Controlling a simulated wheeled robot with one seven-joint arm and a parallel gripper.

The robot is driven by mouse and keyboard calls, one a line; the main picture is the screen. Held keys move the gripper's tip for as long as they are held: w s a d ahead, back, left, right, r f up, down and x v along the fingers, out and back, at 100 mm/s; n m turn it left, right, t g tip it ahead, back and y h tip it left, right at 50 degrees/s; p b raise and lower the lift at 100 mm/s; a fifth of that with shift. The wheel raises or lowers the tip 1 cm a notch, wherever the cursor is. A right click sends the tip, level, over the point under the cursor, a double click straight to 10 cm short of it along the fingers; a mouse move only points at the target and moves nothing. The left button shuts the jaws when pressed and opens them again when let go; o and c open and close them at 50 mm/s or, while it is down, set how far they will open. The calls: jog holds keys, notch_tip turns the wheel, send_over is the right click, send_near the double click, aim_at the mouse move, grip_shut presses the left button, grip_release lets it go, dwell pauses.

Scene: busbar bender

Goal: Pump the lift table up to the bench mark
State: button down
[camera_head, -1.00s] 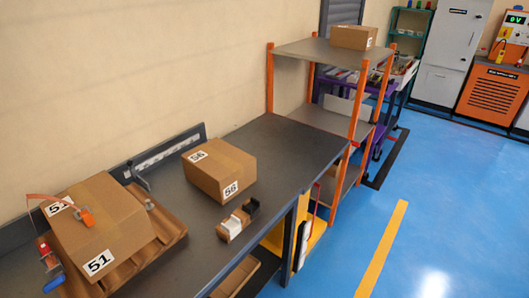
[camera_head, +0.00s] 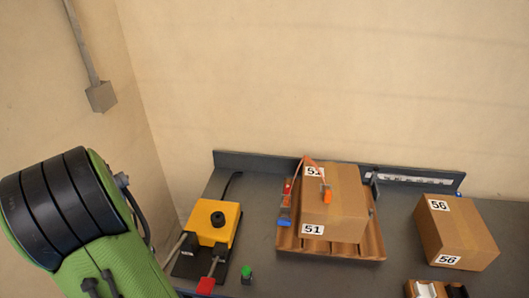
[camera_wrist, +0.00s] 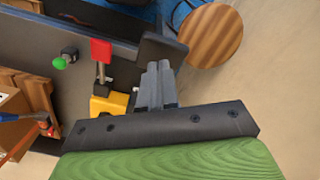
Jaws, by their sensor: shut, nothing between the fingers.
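A yellow block unit (camera_head: 216,222) with a round black knob on top sits on a black base at the left end of the bench. Two metal rods stick out of its near side, one ending in a red grip (camera_head: 206,286). In the wrist view the red grip (camera_wrist: 101,50) and the yellow block (camera_wrist: 110,104) lie left of my gripper (camera_wrist: 154,68). My gripper is shut and empty, apart from both; its exact height above the bench is unclear. I see no lift table or bench mark that I can identify.
A small green-topped knob (camera_head: 246,271) stands right of the yellow unit. A carton marked 51 (camera_head: 350,212) sits on a wooden pallet (camera_head: 330,249); a carton marked 56 (camera_head: 455,232) stands further right. A round wooden top (camera_wrist: 212,35) shows in the wrist view.

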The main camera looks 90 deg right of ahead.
jog(key=shift+f, duration=0.15)
dwell(0.3)
notch_tip(320, 180, down, 8)
jog(key=b, duration=0.7)
jog(key=shift+f+b, duration=0.15)
jog(key=shift+b, duration=0.25)
jog(key=shift+f+b, duration=1.5)
jog(key=shift+f, duration=0.2)
notch_tip(320, 180, up, 12)
jog(key=p, duration=0.9)
jog(key=shift+f+p, duration=0.2)
jog(key=shift+p, duration=0.15)
notch_tip(320, 180, up, 4)
jog(key=p, duration=0.3)
jog(key=shift+r, duration=0.15)
